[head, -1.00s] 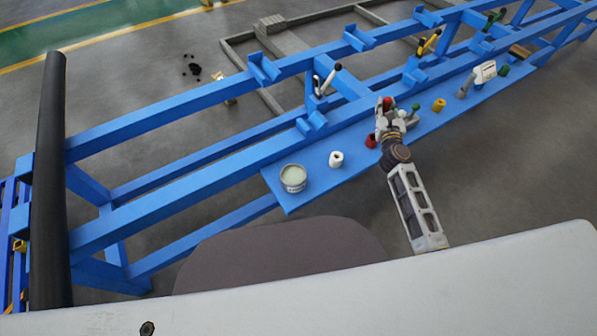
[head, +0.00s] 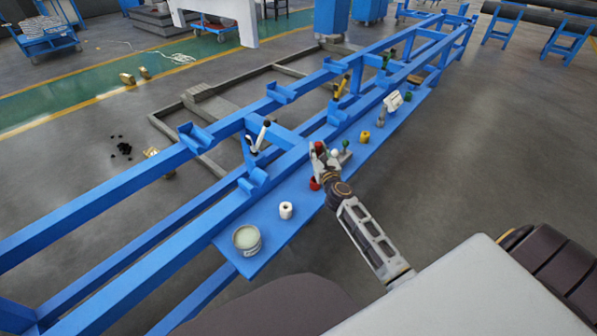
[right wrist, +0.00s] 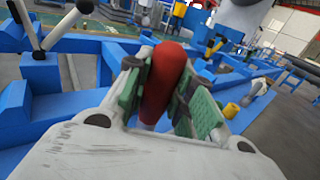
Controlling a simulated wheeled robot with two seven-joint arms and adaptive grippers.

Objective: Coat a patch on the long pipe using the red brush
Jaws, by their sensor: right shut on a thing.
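My right gripper (head: 322,158) is over the blue side shelf, between the blue rack and my body. In the right wrist view its green-padded fingers (right wrist: 168,95) are shut on an upright red handle (right wrist: 166,82), which looks like the red brush's. The brush's bristles are hidden. A red tip (head: 319,147) shows at the gripper in the head view. An open can of pale coating (head: 247,239) stands at the shelf's near end, left of the gripper. The long black pipe seen earlier at the left is out of view now. My left gripper is not in view.
The blue shelf (head: 232,222) also carries a white roll (head: 286,210), a red item (head: 314,184), a yellow item (head: 365,136) and several other small things. Levers (head: 258,138) stand up from the blue rack. Dark pipes (head: 535,14) lie on blue stands far right. Right floor is clear.

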